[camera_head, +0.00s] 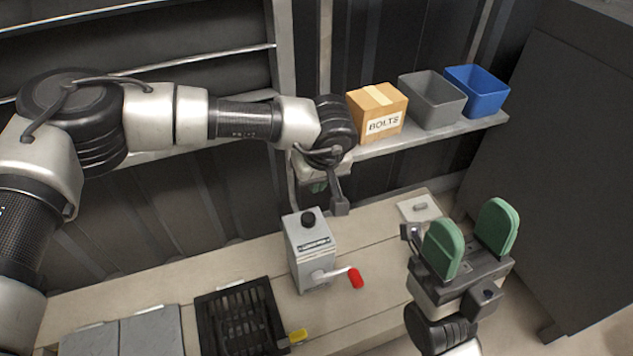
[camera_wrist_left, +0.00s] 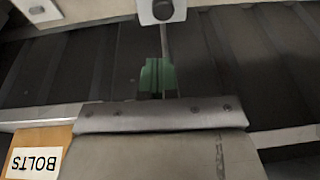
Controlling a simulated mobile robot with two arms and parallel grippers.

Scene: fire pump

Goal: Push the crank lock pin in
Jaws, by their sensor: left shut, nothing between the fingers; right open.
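A grey pump box (camera_head: 309,250) stands upright on the bench, with a black round knob (camera_head: 308,219) on top and a crank (camera_head: 330,273) with a red handle (camera_head: 356,278) on its front. I cannot make out for certain which part is the crank lock pin. My left gripper (camera_head: 318,187) is shut and empty, above and behind the box, mostly hidden by its own wrist. In the left wrist view its green fingers (camera_wrist_left: 157,77) point toward the box top and knob (camera_wrist_left: 162,10), apart from them. My right gripper (camera_head: 470,240) is open and empty, right of the box.
A shelf behind holds a cardboard BOLTS box (camera_head: 378,112), a grey bin (camera_head: 432,100) and a blue bin (camera_head: 475,91). A pale plate (camera_head: 420,207) lies at the bench's right end.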

